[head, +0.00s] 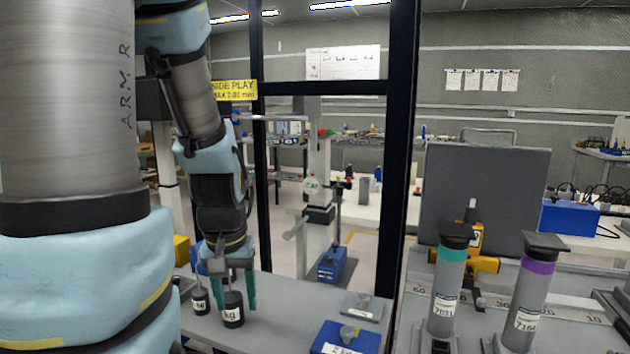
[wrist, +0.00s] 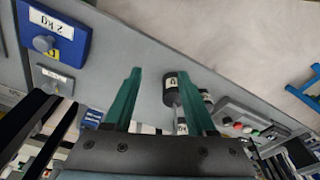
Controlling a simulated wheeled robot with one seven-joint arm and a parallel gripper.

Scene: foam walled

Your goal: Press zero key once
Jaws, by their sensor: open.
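My gripper (head: 236,288) is open, with its teal fingers pointing down over the grey bench near a black weight (head: 233,312). In the wrist view, my gripper (wrist: 159,74) has its two fingers apart, and the weight (wrist: 170,92) shows beside the right finger. I cannot tell whether they touch. A grey panel (wrist: 224,115) with small red, green and white buttons (wrist: 240,126) lies right of the fingers in the wrist view. No label is readable there, so I cannot tell which button is the zero key. I cannot make out the panel in the head view.
Another black weight (head: 200,303) stands left of the first. A blue block marked 2 kg (head: 345,338) and a grey plate with a knob (head: 361,308) lie on the bench at right. A dark upright post (head: 400,150) stands right of my arm. Two labelled cylinders (head: 447,290) (head: 529,300) stand farther right.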

